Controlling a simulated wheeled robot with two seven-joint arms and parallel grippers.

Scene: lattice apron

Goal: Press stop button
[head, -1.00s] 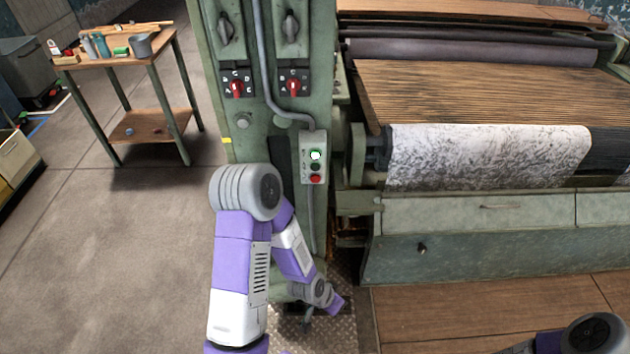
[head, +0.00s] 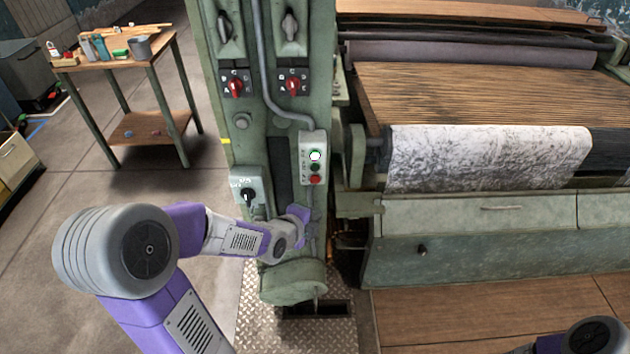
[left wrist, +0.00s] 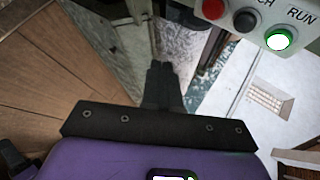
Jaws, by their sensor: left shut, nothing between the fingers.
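The red stop button (head: 315,180) is the lowest on a small pale control box (head: 306,158) on the green machine column. Above it are a dark button (head: 315,167) and a lit green-white button (head: 315,156). In the left wrist view the red button (left wrist: 213,8) is partly cut off at the top edge, beside the black one and the lit one marked RUN. My left gripper (left wrist: 161,68) is shut and empty, its fingertips below and left of the red button in that view. In the head view its wrist is just below the box; the fingers are not clear. My right gripper is out of view.
A rotary switch box (head: 248,192) is on the column left of the control box. A rounded green housing (head: 293,281) sits below my left wrist. The roller with patterned cloth (head: 480,155) is to the right. A wooden table (head: 150,60) stands back left.

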